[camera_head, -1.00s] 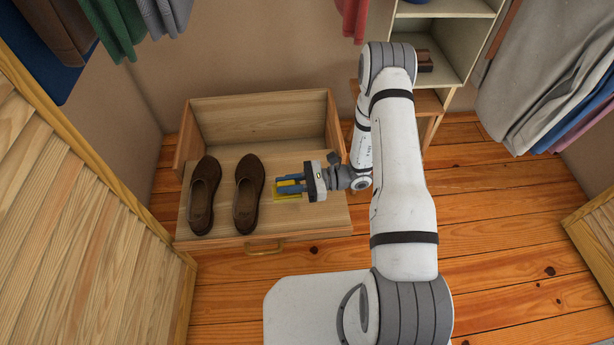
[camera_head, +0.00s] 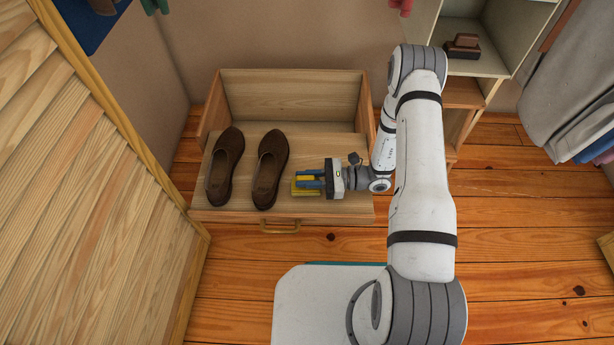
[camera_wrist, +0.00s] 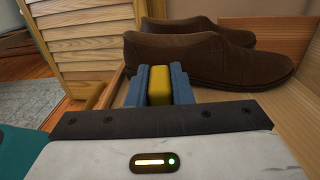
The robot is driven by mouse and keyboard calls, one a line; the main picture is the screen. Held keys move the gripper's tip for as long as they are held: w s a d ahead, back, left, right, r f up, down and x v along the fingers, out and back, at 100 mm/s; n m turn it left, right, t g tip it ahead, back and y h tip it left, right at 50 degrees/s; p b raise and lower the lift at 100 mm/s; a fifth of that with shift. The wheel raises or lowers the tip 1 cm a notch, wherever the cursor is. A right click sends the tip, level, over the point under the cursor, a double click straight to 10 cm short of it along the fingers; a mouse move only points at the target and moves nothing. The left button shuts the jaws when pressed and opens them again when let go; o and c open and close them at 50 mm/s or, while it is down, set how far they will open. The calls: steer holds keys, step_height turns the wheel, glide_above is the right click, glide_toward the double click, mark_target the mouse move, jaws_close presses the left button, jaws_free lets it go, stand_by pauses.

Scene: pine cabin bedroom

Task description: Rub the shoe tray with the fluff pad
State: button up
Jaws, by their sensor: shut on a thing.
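The shoe tray (camera_head: 290,106) is a pale wooden pull-out with raised sides, a flat front part and a brass handle. Two brown shoes (camera_head: 224,165) (camera_head: 270,168) stand side by side on its left and middle. My gripper (camera_head: 309,184) is low over the tray's front right, just right of the shoes. Its blue fingers are shut on the yellow fluff pad (camera_head: 307,192), which also shows between them in the wrist view (camera_wrist: 159,86). The pad is at the tray's surface; its underside is hidden, so I cannot tell if it touches.
A louvred wooden door (camera_head: 90,190) stands at the left. A shelf unit (camera_head: 478,65) with a brown brush-like object (camera_head: 462,46) is at the back right. Clothes hang at the right. The plank floor (camera_head: 500,245) is clear at the right.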

steer(key=shift+d+f, duration=0.3)
steer(key=shift+d, duration=0.7)
steer(key=shift+d+f, duration=0.25)
steer(key=shift+d, duration=0.7)
jaws_close()
steer(key=shift+a, duration=1.8)
steer(key=r+p, duration=0.2)
steer(key=r, duration=0.1)
steer(key=shift+a+r, duration=0.2)
steer(key=shift+r, duration=0.05)
steer(key=shift+r+p, duration=1.85)
steer(key=shift+r, duration=0.55)
